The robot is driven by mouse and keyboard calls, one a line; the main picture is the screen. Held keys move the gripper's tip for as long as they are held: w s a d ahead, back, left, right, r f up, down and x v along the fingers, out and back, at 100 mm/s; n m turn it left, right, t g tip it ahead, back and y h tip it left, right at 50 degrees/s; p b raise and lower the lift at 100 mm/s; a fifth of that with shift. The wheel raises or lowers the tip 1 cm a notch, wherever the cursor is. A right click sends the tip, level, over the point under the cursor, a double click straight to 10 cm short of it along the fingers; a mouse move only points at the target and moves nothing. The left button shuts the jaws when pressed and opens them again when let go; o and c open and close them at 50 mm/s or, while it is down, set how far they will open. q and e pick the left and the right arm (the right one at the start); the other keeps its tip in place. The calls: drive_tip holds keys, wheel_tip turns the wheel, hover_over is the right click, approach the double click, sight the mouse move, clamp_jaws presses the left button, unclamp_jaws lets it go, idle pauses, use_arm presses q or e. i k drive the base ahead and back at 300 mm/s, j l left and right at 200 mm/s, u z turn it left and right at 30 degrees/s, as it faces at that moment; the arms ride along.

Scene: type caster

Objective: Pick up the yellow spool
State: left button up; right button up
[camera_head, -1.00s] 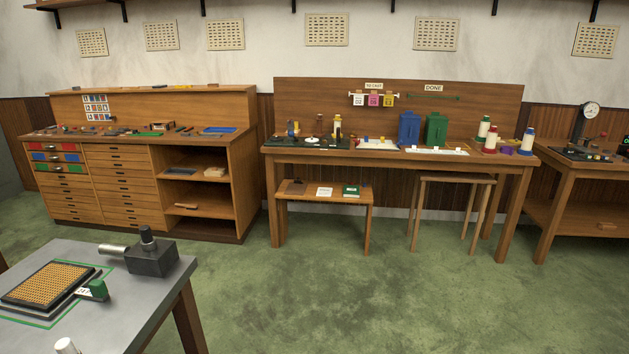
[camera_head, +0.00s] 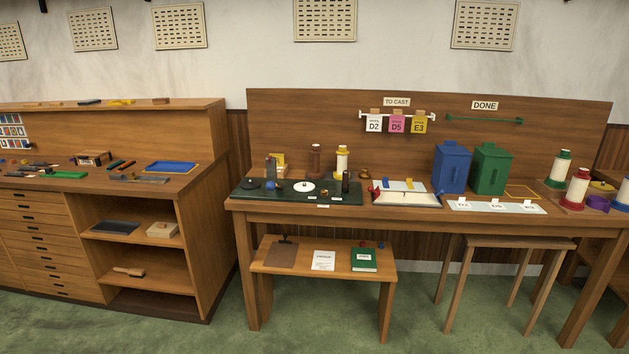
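A spool with a white body and yellow ends (camera_head: 342,161) stands upright at the back of the dark green board (camera_head: 262,194) on the left half of the wooden bench. A dark brown spool-like piece (camera_head: 315,160) stands just left of it. At the bench's right end stand white spools with a green base (camera_head: 560,168), a red base (camera_head: 577,188) and a blue base (camera_head: 623,194). Neither of my grippers is in view.
The bench (camera_head: 400,216) has a blue canister (camera_head: 451,167), a green canister (camera_head: 490,168) and a white tray (camera_head: 406,199). A low bench (camera_head: 340,265) and a stool (camera_head: 515,243) stand beneath it. A cabinet (camera_head: 100,235) is at left. Green floor in front is clear.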

sight(342, 155)
drive_tip(key=i, duration=0.75)
drive_tip(key=i+z, duration=0.15)
drive_tip(key=i, duration=0.55)
drive_tip(key=j, duration=0.1)
